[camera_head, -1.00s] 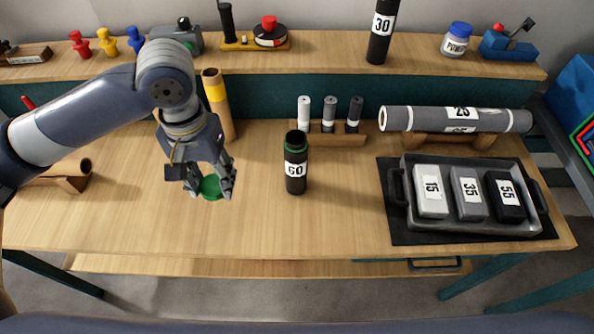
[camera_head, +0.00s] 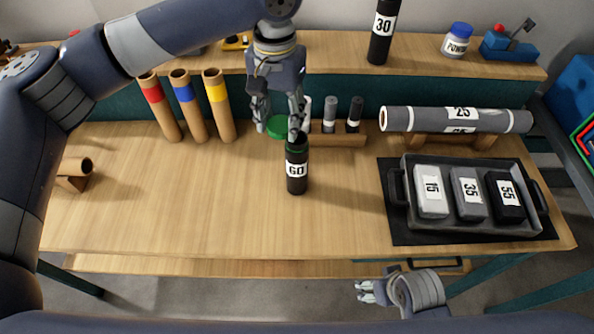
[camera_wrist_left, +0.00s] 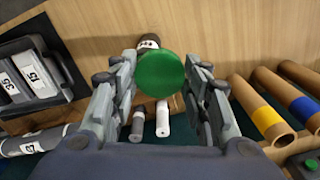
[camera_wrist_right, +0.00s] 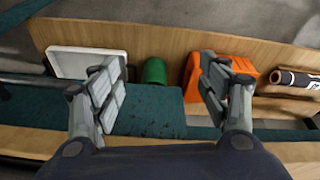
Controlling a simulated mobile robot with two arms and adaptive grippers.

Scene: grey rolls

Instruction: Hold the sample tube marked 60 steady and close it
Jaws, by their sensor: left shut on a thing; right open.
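The sample tube marked 60 (camera_head: 296,170) is black with a green ring near its open top. It stands upright on the table. My left gripper (camera_head: 279,124) is shut on a green cap (camera_head: 278,128), just behind and left of the tube's mouth and apart from it. In the left wrist view the green cap (camera_wrist_left: 160,74) sits between the fingers, and the tube (camera_wrist_left: 149,41) is partly hidden behind it. My right gripper (camera_head: 366,291) is open and empty below the table's front edge. The right wrist view shows its spread fingers (camera_wrist_right: 165,90).
A tray (camera_head: 470,228) with blocks marked 15, 35 and 55 stands at the right. A rack of small rolls (camera_head: 340,140) is behind the tube. Several banded cardboard tubes (camera_head: 190,110) lean at the back left. The table's front left is clear.

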